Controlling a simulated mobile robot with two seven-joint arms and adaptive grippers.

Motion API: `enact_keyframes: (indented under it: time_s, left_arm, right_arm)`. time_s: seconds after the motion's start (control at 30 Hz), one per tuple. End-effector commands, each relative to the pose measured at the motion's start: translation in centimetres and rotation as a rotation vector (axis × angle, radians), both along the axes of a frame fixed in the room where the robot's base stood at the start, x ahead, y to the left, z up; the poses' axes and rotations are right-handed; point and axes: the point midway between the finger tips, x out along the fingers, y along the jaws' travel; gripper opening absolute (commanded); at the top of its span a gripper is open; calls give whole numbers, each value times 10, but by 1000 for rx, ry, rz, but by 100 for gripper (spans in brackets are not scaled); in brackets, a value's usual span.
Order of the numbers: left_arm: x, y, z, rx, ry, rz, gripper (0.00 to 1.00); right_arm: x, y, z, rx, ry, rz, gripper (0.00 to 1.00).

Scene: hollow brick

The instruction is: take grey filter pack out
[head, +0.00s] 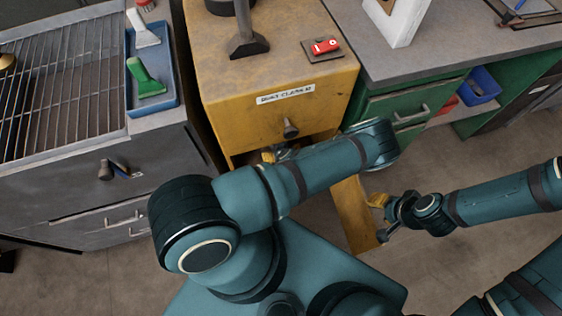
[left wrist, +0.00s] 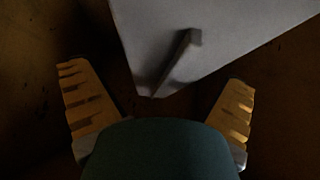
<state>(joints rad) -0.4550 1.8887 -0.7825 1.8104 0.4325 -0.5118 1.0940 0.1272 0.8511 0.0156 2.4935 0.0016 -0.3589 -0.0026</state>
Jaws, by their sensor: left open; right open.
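The grey filter pack (left wrist: 205,40) shows in the left wrist view as a pale grey block with a raised tab or handle (left wrist: 180,62), inside a dark space. My left gripper (left wrist: 160,103) is open, its yellow fingers apart on either side below the pack's near corner, with nothing between them. In the head view my left arm hides most of the opening of the yellow dust cleaner cabinet (head: 228,112), and the pack is not visible there. The cabinet's yellow door (head: 352,212) stands open. My right gripper (head: 380,218) is open beside the door's outer edge; contact is unclear.
A green cabinet (head: 400,105) with a blue bin (head: 481,85) stands right. A red switch (head: 325,46) sits on the yellow cabinet. Floor at the right is clear.

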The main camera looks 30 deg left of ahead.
Motion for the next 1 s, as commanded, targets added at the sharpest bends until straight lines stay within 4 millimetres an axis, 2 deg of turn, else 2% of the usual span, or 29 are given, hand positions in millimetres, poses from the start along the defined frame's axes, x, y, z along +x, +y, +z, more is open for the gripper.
enact_keyframes:
  time_s: [0.23, 0.37, 0.4, 0.43, 0.47, 1.0]
  left_arm:
    - [1, 1, -1, 0, -2, 0, 100]
    - [1, 1, -1, 0, -2, 0, 54]
    - [1, 1, -1, 0, -2, 0, 40]
    - [1, 1, -1, 0, -2, 0, 30]
    - [1, 1, -1, 0, -2, 0, 25]
    - [9, 1, 7, 0, -8, 1, 25]
  right_arm:
    - [0, 0, 0, 0, -1, 0, 47]
    - [0, 0, 0, 0, -1, 0, 47]
    - [0, 0, 0, 0, -1, 0, 47]
    - [0, 0, 0, 0, -1, 0, 47]
    - [0, 0, 0, 0, -1, 0, 47]
    - [0, 0, 1, 0, 0, 0, 47]
